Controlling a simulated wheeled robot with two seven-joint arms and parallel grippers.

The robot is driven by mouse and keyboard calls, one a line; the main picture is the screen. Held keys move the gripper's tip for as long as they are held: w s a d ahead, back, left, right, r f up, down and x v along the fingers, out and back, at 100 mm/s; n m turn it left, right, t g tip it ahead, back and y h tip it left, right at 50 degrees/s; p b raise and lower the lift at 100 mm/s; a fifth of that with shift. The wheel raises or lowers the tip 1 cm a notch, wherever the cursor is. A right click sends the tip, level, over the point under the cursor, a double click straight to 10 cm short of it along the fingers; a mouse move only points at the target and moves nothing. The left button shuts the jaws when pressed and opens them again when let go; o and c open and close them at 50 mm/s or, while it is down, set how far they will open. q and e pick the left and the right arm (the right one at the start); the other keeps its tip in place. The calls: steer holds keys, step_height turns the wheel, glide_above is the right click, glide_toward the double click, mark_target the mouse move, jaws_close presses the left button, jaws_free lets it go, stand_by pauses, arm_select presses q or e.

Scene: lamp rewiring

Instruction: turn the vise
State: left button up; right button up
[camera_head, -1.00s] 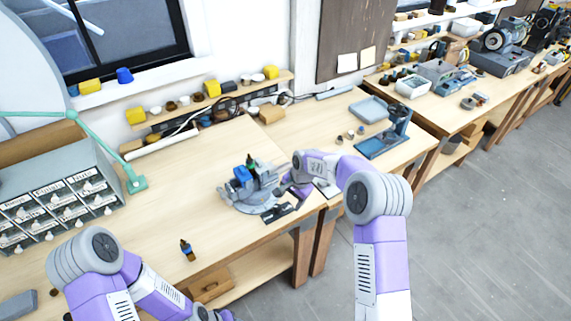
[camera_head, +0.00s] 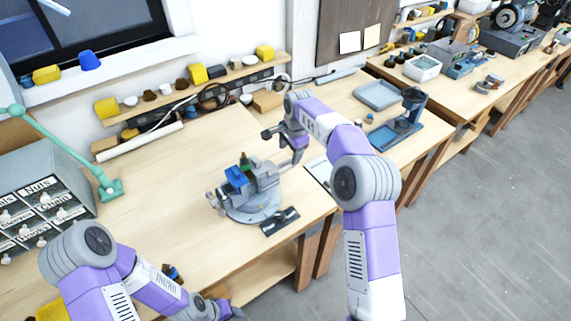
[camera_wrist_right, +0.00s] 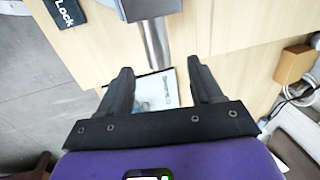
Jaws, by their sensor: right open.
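The grey vise (camera_head: 262,180) stands on a round base on the workbench, with a blue block (camera_head: 236,177) and a small green part at its top. My right gripper (camera_head: 276,149) is open and empty, just behind and right of the vise, at the vise's far end. In the right wrist view the open fingers (camera_wrist_right: 158,80) point toward a grey metal cylinder (camera_wrist_right: 154,45) sticking out of the vise; it lies ahead of the fingertips, not gripped. My left gripper (camera_head: 215,306) is low at the bottom edge; its fingers are not clear.
A black plate (camera_head: 280,221) lies by the vise's front right; its "Lock" lettering shows in the wrist view. A blue stand (camera_head: 398,134) and a grey-blue tray (camera_head: 377,95) are behind my right arm. A labelled drawer cabinet (camera_head: 45,190) stands left. Bench left of the vise is clear.

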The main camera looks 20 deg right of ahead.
mark_target(288, 163)
steer(key=shift+w+a+f, duration=0.1)
steer(key=shift+w+f, duration=0.05)
steer(key=shift+f, duration=0.95)
steer(key=shift+w+a+f, duration=0.1)
steer(key=shift+f, duration=1.05)
steer(key=shift+w+a+f, duration=0.1)
steer(key=shift+w+f, duration=0.05)
steer(key=shift+f, duration=0.95)
jaws_close()
